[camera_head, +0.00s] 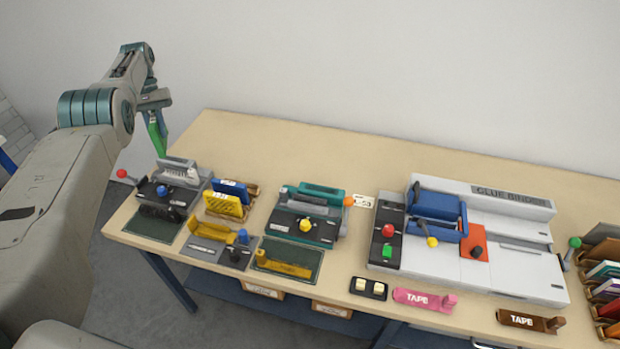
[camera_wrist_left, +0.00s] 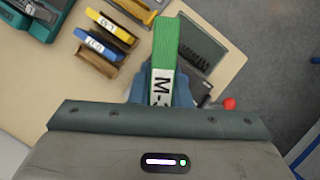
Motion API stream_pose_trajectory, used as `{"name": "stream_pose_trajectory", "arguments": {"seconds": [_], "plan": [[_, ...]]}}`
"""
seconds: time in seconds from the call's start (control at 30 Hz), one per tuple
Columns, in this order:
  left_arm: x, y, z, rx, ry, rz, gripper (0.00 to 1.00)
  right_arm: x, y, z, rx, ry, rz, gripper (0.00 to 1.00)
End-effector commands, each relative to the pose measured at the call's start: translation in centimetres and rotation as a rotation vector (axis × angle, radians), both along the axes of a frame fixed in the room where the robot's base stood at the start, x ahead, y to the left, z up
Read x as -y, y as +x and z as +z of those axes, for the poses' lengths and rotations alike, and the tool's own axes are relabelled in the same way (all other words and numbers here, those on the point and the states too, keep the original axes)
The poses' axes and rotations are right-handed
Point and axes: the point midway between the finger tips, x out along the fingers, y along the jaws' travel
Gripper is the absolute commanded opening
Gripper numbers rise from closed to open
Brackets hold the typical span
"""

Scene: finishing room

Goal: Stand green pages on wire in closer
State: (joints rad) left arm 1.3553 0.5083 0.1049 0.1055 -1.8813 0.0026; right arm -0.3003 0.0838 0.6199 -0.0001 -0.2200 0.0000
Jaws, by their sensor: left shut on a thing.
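My left gripper (camera_head: 151,112) is raised above the table's back left corner, shut on the green pages (camera_head: 156,139). In the left wrist view the pages (camera_wrist_left: 167,42) are a green slab with a white label starting "M-", held between the fingers (camera_wrist_left: 161,88). A grey machine (camera_head: 180,172) with a blue knob and a red-ball lever stands just below them; it looks like the closer. My right gripper is out of view.
Blue pages (camera_head: 231,188) and yellow pages (camera_head: 222,206) stand in holders right of the grey machine. A teal machine (camera_head: 310,215) with a yellow knob and a large glue binder (camera_head: 500,235) stand further right. The table's back strip (camera_head: 290,140) is clear.

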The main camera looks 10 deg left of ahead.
Motion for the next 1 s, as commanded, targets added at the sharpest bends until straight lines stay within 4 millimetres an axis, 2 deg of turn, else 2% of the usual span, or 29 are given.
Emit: {"name": "stream_pose_trajectory", "arguments": {"seconds": [0.23, 0.37, 0.67, 1.0], "plan": [[0.5, 0.3, 0.0, 0.003, -0.001, 0.146, 0.00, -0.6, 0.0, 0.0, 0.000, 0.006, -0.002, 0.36], [0.4, 0.4, -0.2, 0.004, 0.004, 0.167, 0.00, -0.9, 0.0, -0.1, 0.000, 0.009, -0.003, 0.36], [0.7, 0.4, -0.2, 0.002, 0.002, 0.223, 0.00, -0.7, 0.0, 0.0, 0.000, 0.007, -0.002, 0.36], [1.0, 1.2, -0.5, 0.003, 0.003, 0.407, 0.00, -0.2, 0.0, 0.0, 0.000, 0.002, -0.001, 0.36]]}}
